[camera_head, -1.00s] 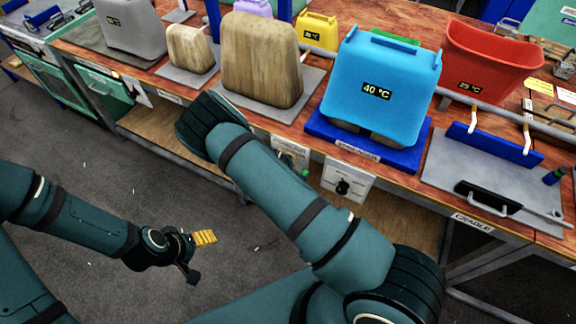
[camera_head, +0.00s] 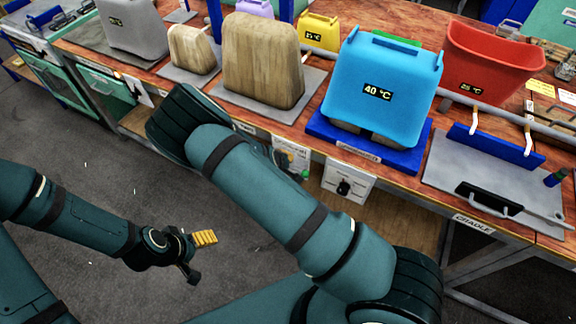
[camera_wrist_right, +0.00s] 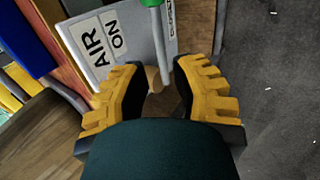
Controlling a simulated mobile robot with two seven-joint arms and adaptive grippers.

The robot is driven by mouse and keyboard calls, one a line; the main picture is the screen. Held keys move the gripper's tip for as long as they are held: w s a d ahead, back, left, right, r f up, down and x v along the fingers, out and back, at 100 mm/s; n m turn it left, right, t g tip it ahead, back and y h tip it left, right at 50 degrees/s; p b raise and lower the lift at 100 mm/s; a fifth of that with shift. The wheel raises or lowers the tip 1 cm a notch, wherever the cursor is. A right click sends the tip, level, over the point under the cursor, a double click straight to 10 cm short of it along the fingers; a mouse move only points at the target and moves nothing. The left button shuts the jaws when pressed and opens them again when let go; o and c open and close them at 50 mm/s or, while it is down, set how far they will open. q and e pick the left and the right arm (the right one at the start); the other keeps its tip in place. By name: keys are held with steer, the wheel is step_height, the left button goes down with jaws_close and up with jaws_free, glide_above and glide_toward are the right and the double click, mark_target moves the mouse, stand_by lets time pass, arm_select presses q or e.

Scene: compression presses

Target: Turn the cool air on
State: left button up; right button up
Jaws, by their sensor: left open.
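A pale air panel (camera_head: 291,157) hangs under the bench's front edge, with a green knob (camera_head: 305,174) at its lower right. In the right wrist view the panel (camera_wrist_right: 112,45) reads "AIR ON", and the green tip (camera_wrist_right: 151,3) of a pale lever (camera_wrist_right: 162,45) shows at the top. My right gripper (camera_wrist_right: 157,72) is open, with its yellow fingers on either side of the lever's lower end; contact cannot be told. My right arm hides this gripper in the head view. My left gripper (camera_head: 203,252) is open and empty over the floor.
A white panel with a black dial (camera_head: 344,187) hangs to the right. A blue cover marked 40 °C (camera_head: 385,90), a red bin (camera_head: 490,65) and wooden blocks (camera_head: 262,62) stand on the bench. A cradle plate (camera_head: 450,160) lies at right. Grey floor is clear at left.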

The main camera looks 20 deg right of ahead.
steer(key=v, duration=0.6)
steer(key=shift+d, duration=0.1)
stand_by(0.3)
steer(key=s+a+f+m+g+y, duration=0.1)
steer(key=s+f+m+g+y, duration=0.25)
steer(key=s+f, duration=0.45)
steer(key=s+a+r+m+t+y, duration=0.1)
steer(key=s+a+r+m+y, duration=0.5)
steer(key=s+a+r, duration=0.1)
steer(key=shift+s+a+r, duration=0.15)
steer(key=shift+s+a, duration=0.05)
steer(key=shift+a, duration=0.45)
steer(key=shift+t, duration=0.25)
